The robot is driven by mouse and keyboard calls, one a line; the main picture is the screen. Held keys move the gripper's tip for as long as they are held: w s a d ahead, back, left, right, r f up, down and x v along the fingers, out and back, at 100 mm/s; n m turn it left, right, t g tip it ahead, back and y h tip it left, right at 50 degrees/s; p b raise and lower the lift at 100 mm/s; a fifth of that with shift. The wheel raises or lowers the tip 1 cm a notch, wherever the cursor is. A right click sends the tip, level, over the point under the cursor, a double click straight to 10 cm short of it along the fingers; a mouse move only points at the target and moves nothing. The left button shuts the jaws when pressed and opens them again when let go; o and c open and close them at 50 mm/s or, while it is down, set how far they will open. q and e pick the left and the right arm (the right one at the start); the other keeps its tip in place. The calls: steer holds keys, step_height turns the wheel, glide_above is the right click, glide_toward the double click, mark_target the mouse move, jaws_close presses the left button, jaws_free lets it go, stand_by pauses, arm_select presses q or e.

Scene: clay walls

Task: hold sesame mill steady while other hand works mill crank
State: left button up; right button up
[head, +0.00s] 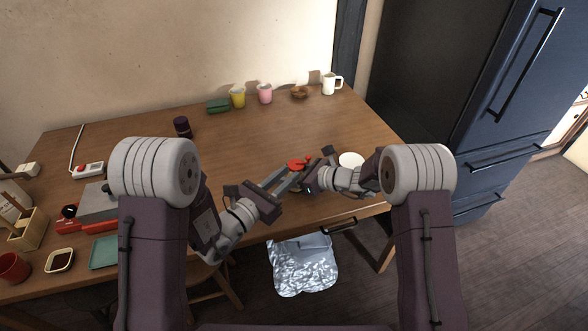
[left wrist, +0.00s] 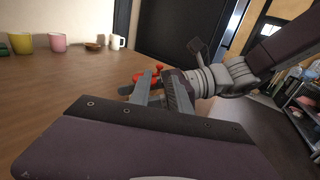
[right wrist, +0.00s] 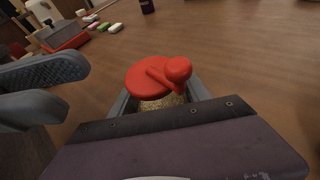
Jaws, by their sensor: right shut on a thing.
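The sesame mill has a red lid with a red crank knob (right wrist: 178,69) and a body with tan seeds (right wrist: 163,101). In the head view its red top (head: 297,165) shows near the table's front edge; its red parts also show in the left wrist view (left wrist: 148,74). My right gripper (right wrist: 165,97) is shut around the mill's body below the lid. My left gripper (head: 287,179) is close beside the mill; in the right wrist view its two fingers (right wrist: 38,88) are apart with nothing between them. The mill's base is hidden.
The wooden table (head: 240,150) is clear behind the mill. A green block (head: 218,106), yellow cup (head: 238,98), pink cup (head: 265,94), wooden bowl (head: 299,92) and white mug (head: 330,85) stand at the back. A white dish (head: 351,159) lies close to my right gripper.

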arm_select(q)
steer(key=o, duration=0.3)
steer(key=d+r+m+g+h, duration=0.2)
steer(key=d+r+g+h, duration=0.2)
steer(key=d+r+h, duration=0.25)
steer(key=m+g, duration=0.7)
steer(key=g, duration=0.1)
glide_toward(300, 163)
steer(key=shift+h, duration=0.25)
steer(key=d, duration=0.3)
steer(key=d+r, duration=0.1)
steer(key=d, duration=0.2)
steer(key=w+d+r, duration=0.1)
steer(key=d, duration=0.2)
steer(key=shift+d, duration=0.4)
jaws_close()
